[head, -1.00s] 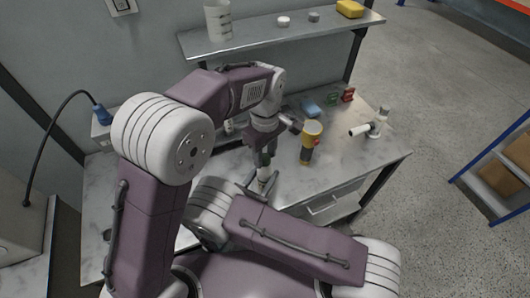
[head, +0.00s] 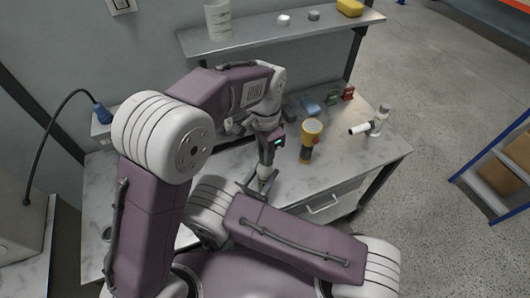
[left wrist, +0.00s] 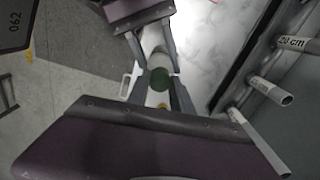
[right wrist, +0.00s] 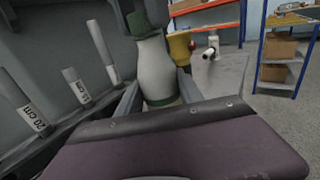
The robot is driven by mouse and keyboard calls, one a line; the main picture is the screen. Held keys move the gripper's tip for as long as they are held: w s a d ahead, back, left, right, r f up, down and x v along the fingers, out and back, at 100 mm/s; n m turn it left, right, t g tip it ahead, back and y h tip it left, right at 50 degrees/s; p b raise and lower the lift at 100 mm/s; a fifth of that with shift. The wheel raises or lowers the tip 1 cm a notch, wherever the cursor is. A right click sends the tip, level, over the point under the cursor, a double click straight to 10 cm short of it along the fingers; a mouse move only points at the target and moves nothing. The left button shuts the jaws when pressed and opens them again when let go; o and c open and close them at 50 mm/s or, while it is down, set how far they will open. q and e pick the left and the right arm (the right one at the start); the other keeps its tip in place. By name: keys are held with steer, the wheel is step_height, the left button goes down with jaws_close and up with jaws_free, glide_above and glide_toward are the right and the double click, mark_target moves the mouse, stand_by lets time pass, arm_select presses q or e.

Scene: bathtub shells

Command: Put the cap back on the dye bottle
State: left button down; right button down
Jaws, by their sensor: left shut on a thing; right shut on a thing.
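The dye bottle (right wrist: 157,72) is white with a green band and stands roughly upright in my right gripper (right wrist: 160,95), which is shut on it. In the head view the bottle (head: 265,172) is small and partly covered. The green cap (right wrist: 140,24) is at the top of the bottle in the right wrist view. My left gripper (left wrist: 160,84) is shut on the cap (left wrist: 160,79), seen from above between its fingers. The cap appears to touch the bottle's neck; I cannot tell whether it is fully seated. In the head view my left gripper (head: 266,160) is directly above my right one.
A yellow and black torch-like object (head: 311,135) stands on the bench (head: 225,160) right of the grippers. A white fitting (head: 376,124) is farther right. White tubes (right wrist: 103,45) with length labels are close by. A shelf (head: 270,38) hangs behind.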

arm_select(q)
steer(key=c, duration=1.1)
jaws_free()
steer(key=shift+o, duration=0.2)
steer(key=shift+r, duration=0.1)
step_height(320, 180, up, 12)
steer(key=shift+w, duration=0.1)
steer(key=s+a+f+n, duration=0.2)
steer(key=a+f+n, duration=0.6)
steer(key=a+f, duration=0.5)
steer(key=s+a+f+n+t, duration=0.1)
steer(key=s+a+f+n, duration=0.4)
steer(key=s+a, duration=0.4)
steer(key=shift+s+f+n, duration=0.15)
steer(key=shift+f+n, duration=0.15)
steer(key=shift+f, duration=0.05)
